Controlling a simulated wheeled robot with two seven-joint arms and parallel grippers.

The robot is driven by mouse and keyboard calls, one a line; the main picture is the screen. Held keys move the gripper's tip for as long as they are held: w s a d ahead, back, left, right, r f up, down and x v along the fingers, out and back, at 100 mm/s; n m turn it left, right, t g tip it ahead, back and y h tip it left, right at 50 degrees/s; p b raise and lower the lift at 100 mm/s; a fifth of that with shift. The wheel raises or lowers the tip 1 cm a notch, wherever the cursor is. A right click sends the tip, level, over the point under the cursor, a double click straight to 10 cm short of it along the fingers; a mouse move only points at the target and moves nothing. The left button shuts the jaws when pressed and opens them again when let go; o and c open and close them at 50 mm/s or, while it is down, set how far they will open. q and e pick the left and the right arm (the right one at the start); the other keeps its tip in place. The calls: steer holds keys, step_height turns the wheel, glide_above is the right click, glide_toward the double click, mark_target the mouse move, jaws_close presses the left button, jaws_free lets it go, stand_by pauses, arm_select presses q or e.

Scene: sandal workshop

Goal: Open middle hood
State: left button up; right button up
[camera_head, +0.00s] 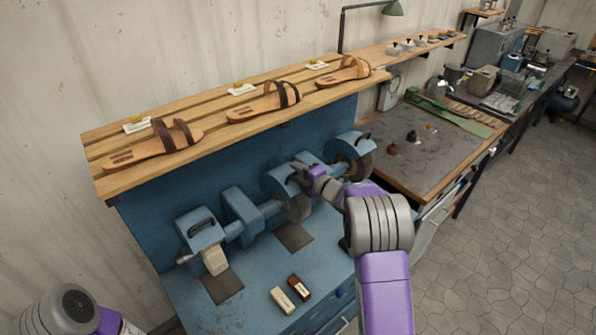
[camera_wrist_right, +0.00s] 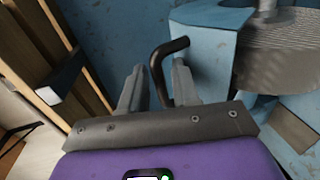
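The blue grinding machine has several blue housings along a shaft. The middle hood (camera_head: 277,180) sits over a grinding wheel (camera_head: 297,209). My right gripper (camera_head: 299,172) is at this hood, partly covering it. In the right wrist view the hood (camera_wrist_right: 208,45) is beside the wheel (camera_wrist_right: 285,55). A bent black handle (camera_wrist_right: 168,52) stands between the two spread fingers of the right gripper (camera_wrist_right: 157,78), close to the right finger; contact is not clear. The hood looks down over the wheel. Only part of my left arm shows at the lower left; its gripper is out of view.
Above the machine is a slatted wooden shelf (camera_head: 215,114) with several sandals. The left hood (camera_head: 198,228) and right hood (camera_head: 348,146) flank the middle one. Two small blocks, one cream (camera_head: 282,300) and one brown (camera_head: 299,287), lie on the blue bench (camera_head: 245,312).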

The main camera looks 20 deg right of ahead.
steer(key=shift+w, duration=0.15)
jaws_close()
steer(key=shift+r, duration=0.1)
steer(key=shift+w+a+r, duration=0.1)
steer(key=shift+w+r, duration=0.1)
steer(key=w+r, duration=0.1)
steer(key=w+a+r+p, duration=0.1)
steer(key=w, duration=0.1)
steer(key=w+r, duration=0.1)
steer(key=shift+w+a+r+p, duration=0.3)
steer(key=shift+w+a+r, duration=0.05)
steer(key=shift+r, duration=0.05)
steer(key=w+a+r+p, duration=0.2)
steer(key=w+p, duration=0.2)
steer(key=w, duration=0.2)
steer(key=shift+w+a, duration=0.2)
steer(key=shift+w, duration=0.05)
